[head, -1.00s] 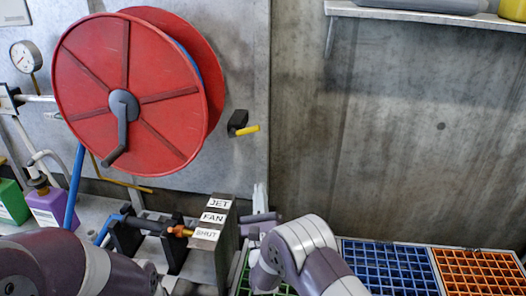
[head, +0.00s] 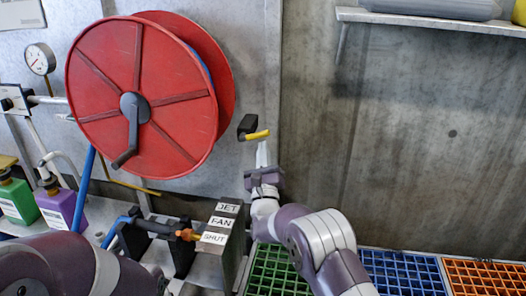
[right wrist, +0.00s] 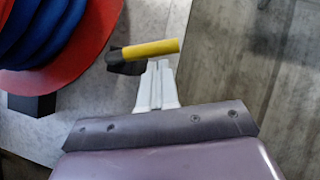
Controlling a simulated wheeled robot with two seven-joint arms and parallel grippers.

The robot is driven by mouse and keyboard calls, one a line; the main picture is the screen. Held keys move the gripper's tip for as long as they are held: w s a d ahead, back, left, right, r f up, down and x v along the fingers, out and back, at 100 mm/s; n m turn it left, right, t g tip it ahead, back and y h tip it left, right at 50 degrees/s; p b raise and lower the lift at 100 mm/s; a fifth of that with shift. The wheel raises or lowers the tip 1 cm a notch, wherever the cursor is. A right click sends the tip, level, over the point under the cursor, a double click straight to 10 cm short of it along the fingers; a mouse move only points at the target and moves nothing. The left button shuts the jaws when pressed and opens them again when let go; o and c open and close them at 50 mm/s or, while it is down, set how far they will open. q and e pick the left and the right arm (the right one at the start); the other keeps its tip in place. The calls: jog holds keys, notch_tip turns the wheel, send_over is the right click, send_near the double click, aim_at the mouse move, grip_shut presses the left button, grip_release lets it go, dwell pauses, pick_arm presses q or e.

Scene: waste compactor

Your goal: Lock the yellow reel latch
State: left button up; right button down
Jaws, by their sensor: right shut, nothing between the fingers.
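The yellow reel latch (head: 257,134) is a short yellow handle on a black block (head: 246,125), fixed to the grey wall just right of the red hose reel (head: 140,98). The handle points right and tilts slightly up. In the right wrist view the yellow handle (right wrist: 150,48) lies across the fingertips. My right gripper (head: 262,150) is shut and empty, fingers pointing up, with its tips right below the handle. I cannot tell whether they touch it. My left arm (head: 85,265) shows at the lower left, but its gripper is out of view.
A valve stand with JET, FAN and SHUT labels (head: 219,222) stands below the reel. Green (head: 283,270), blue and orange grates lie at the lower right. Green and purple (head: 62,208) jugs stand at the left. A shelf (head: 430,20) sticks out at the upper right.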

aim_at(262, 136)
jog(key=shift+w+r, duration=0.1)
jog(key=shift+r, duration=0.1)
jog(key=shift+r+n+y, duration=0.45)
jog(key=shift+n+y, duration=0.45)
jog(key=shift+n, duration=0.2)
jog(key=r+n+g+y, duration=0.1)
jog(key=n, duration=0.1)
jog(key=r+n+g+y+p, duration=0.1)
jog(key=n, duration=0.1)
jog(key=r+n+g+y+p, duration=0.1)
jog(key=n, duration=0.2)
jog(key=shift+a+r+y, duration=0.2)
jog(key=shift+a+y, duration=0.05)
jog(key=shift+y, duration=0.15)
jog(key=shift+w+a+r+n+g+y+p, duration=0.1)
jog(key=shift+a+r+n+g+p, duration=0.5)
jog(key=shift+n+p, duration=0.45)
jog(key=shift+w+a+r+n+g+y+p, duration=0.1)
jog(key=shift+a+r+n+g+p, duration=0.35)
jog(key=shift+n+g+p, duration=0.65)
jog(key=shift+w+a+r+n+g+y+p, duration=0.1)
jog(key=shift+a+r+n+g+p, duration=0.2)
jog(key=shift+a+r+n+p, duration=0.7)
jog(key=shift+d+f+n, duration=0.35)
jog(key=shift+d+f, duration=0.1)
jog(key=shift+f, duration=0.05)
